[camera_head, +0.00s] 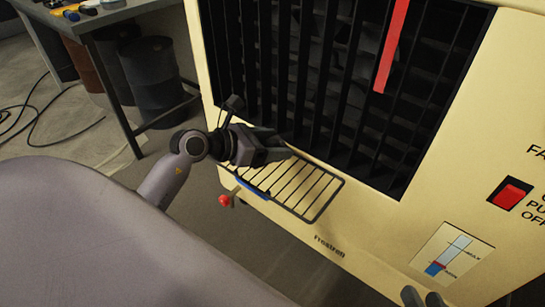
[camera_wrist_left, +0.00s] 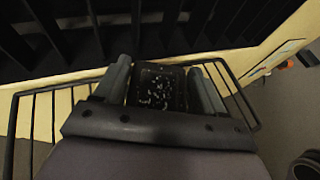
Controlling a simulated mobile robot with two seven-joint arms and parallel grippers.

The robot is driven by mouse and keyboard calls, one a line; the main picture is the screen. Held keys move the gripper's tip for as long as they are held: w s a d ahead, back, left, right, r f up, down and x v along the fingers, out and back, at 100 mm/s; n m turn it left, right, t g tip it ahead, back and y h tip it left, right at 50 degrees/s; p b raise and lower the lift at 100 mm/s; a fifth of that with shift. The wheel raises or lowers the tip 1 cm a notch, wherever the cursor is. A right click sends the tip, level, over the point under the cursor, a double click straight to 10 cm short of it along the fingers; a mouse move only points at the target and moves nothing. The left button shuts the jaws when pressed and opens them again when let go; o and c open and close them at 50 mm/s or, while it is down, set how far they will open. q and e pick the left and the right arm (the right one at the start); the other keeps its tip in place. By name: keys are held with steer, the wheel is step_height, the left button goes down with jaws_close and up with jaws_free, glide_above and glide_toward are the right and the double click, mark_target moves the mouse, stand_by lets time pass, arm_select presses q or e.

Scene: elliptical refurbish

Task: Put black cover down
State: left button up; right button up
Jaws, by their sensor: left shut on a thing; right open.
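My left gripper (camera_head: 280,150) is at the front of the cream machine, at the lower left of its black slatted grille and just above a black wire rack. In the left wrist view, its two grey fingers (camera_wrist_left: 158,90) are closed on a small dark block with pale specks, the black cover (camera_wrist_left: 157,86) as far as I can tell. In the head view the gripper hides that piece. My right gripper (camera_head: 425,298) shows only its fingertips at the bottom edge, open, below the level gauge.
The cream machine (camera_head: 350,222) fills the right side. Its wire rack (camera_head: 305,190) juts out, with a blue strip and red knob (camera_head: 224,200) nearby. A red switch (camera_head: 511,195) is at right. A workbench (camera_head: 98,18), drums (camera_head: 152,80) and cables stand at left.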

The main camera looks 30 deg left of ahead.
arm_select(q)
step_height(320, 180, down, 2)
steer(key=shift+f+b, duration=0.1)
steer(key=shift+b, duration=0.2)
steer(key=shift+f, duration=0.3)
arm_select(e)
steer(key=shift+d+f+t, duration=0.15)
steer(key=shift+d+t, duration=0.15)
steer(key=shift+d, duration=0.15)
arm_select(q)
steer(key=shift+f, duration=0.1)
steer(key=shift+f, duration=0.15)
steer(key=o, duration=1.2)
steer(key=shift+o, duration=0.2)
